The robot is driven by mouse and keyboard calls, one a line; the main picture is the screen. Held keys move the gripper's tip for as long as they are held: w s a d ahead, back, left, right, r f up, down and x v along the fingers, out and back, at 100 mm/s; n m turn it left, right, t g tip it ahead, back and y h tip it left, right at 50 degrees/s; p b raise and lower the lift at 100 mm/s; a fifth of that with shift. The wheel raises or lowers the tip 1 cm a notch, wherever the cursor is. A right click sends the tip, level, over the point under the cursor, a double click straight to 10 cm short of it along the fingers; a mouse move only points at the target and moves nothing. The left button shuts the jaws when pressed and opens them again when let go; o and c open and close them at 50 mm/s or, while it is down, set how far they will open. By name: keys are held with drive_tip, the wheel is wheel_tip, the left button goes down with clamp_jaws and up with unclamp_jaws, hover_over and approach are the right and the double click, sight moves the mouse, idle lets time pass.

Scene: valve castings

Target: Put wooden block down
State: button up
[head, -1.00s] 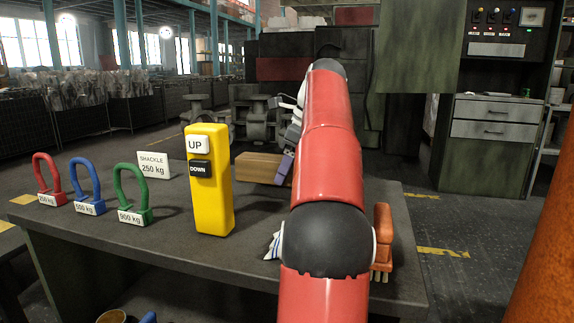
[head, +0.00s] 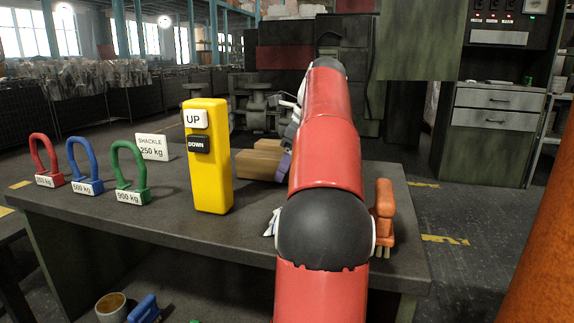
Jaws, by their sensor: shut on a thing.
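The wooden block (head: 256,165) is light brown and shows behind the yellow control pendant (head: 207,160), just right of it. My gripper (head: 284,164) is at the block's right end, with a purple finger against it. It is shut on the block, but my red arm hides most of the gripper and the block's right side. Another wooden surface (head: 268,145) shows just behind the block; I cannot tell if it is a separate piece. I cannot tell whether the block touches the dark table (head: 160,215).
Red (head: 44,160), blue (head: 82,165) and green (head: 128,172) shackles stand at the table's left, near a "SHACKLE 250 kg" sign (head: 152,148). An orange-handled brush (head: 384,215) and a partly hidden striped white-blue item (head: 271,223) flank my arm. A mug (head: 111,308) is below.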

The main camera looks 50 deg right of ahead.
drive_tip(key=shift+f, duration=0.15)
drive_tip(key=o, duration=1.3)
drive_tip(key=shift+o, duration=0.2)
drive_tip(key=p+v, duration=0.3)
drive_tip(key=v, duration=0.4)
drive_tip(key=shift+s+r+p, duration=0.15)
drive_tip(key=shift+r+p, duration=0.15)
drive_tip(key=shift+p, duration=0.05)
